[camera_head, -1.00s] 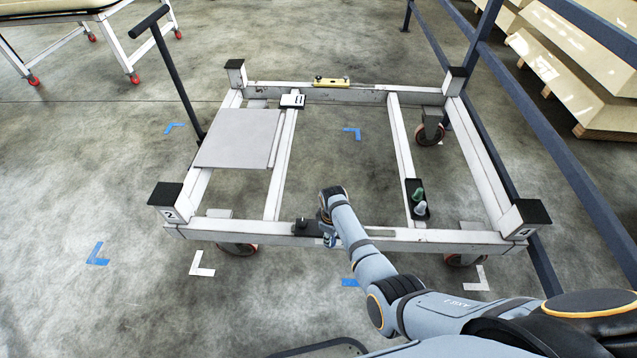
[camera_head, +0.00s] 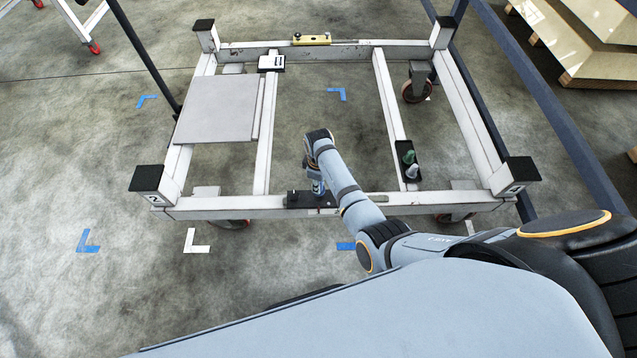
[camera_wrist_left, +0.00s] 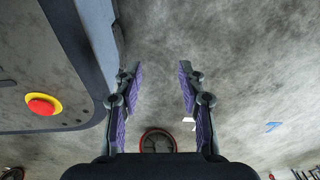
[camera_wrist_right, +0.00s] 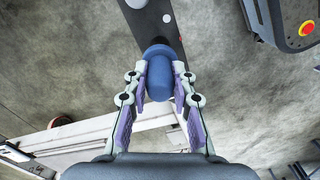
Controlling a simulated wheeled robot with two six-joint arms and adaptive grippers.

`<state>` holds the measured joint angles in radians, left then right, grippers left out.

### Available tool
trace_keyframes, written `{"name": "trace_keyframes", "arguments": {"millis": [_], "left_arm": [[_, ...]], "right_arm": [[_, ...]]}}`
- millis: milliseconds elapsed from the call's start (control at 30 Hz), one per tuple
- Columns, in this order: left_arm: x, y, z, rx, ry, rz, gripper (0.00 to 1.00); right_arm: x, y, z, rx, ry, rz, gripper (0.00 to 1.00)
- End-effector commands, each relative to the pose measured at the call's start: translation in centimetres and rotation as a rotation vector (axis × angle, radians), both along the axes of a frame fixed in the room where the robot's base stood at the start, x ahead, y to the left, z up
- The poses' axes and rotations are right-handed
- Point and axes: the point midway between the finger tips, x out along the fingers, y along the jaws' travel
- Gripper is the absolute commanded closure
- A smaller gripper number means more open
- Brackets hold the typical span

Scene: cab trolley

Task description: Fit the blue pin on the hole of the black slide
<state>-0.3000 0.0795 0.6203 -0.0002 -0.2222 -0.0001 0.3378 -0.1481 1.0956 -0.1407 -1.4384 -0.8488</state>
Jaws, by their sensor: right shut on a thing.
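The black slide (camera_head: 300,201) is a dark plate on the near rail of the trolley, with a small black knob at its left end. My right gripper (camera_head: 318,189) is at the slide's right part. In the right wrist view my right gripper (camera_wrist_right: 159,68) is shut on the blue pin (camera_wrist_right: 158,86), a rounded blue piece. The slide (camera_wrist_right: 176,42) runs behind the pin there and shows pale round spots. I cannot tell whether the pin is in a hole. My left gripper (camera_wrist_left: 156,72) is open and empty, above floor; it is not in the head view.
The trolley frame (camera_head: 225,205) has black-capped corner posts. A grey panel (camera_head: 218,108) lies on its left side. A small black tray (camera_head: 411,176) with green and white pieces is on the right bar. A blue railing (camera_head: 545,105) runs along the right.

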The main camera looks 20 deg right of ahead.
Motion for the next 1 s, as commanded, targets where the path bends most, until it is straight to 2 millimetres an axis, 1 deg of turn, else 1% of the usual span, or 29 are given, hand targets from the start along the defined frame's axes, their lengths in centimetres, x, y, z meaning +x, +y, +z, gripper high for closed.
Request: {"name": "trace_keyframes", "arguments": {"millis": [33,333,433,533,733,1000], "left_arm": [[0.2,0.0,-0.6,0.0,0.0,0.0,0.6],[3.0,-0.2,-1.9,-0.002,-0.014,0.002,0.6],[3.5,-0.2,-2.3,-0.002,-0.013,0.002,0.6],[3.9,0.2,-2.1,0.004,-0.011,0.0,0.6],[5.3,0.1,-2.0,0.002,-0.019,0.0,0.6],[5.9,0.0,-1.8,0.001,-0.022,0.001,0.6]], "right_arm": [[0.0,0.0,-0.7,0.0,0.0,0.0,1.0],[0.0,0.0,-2.5,0.0,0.0,0.0,1.0],[0.0,0.0,-3.1,0.0,0.0,0.0,1.0],[0.0,0.0,-3.7,0.0,0.0,0.0,1.0],[0.1,0.0,-4.7,-0.001,-0.001,0.0,1.0],[0.1,0.0,-5.1,0.0,-0.001,0.0,1.0]]}}
